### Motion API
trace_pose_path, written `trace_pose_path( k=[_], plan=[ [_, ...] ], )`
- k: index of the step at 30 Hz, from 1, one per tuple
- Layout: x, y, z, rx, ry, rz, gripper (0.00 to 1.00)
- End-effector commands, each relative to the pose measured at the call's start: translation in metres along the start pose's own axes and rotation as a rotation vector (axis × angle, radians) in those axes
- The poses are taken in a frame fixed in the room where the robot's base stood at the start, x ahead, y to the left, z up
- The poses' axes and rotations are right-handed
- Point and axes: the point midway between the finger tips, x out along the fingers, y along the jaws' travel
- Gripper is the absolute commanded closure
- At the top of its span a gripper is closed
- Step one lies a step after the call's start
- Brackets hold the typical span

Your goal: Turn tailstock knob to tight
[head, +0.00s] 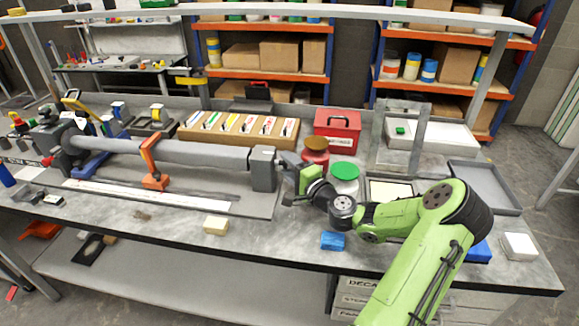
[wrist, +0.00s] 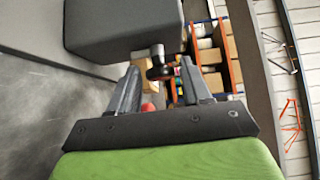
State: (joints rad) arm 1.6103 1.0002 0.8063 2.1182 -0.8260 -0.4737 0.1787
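The tailstock (head: 263,170) is a grey block at the right end of the long frame tube on the bench. It fills the upper left of the wrist view as a dark block (wrist: 120,30). The tailstock knob (wrist: 160,68) is small, dark and round, on a short stem beside the block. My gripper (wrist: 158,80) is open, its two fingers apart with the knob between their tips in the picture; I cannot tell whether they touch it. In the head view my gripper (head: 286,163) is just right of the tailstock, and the knob is not clearly visible there.
An orange clamp (head: 152,160) stands around the tube. Behind my gripper are a red-brown-lidded can (head: 315,157), a green-lidded can (head: 344,172) and a red box (head: 337,130). A blue block (head: 333,241) and a cream block (head: 216,225) lie near the front edge.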

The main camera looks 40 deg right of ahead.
Motion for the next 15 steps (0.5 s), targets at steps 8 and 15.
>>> trace_pose_path(
  k=[8,15],
  plan=[
    [-0.0004,0.0002,0.0001,0.000,0.000,0.001,0.95],
    [-0.0005,-0.0019,0.0001,0.014,-0.001,0.016,0.97]
  ],
)
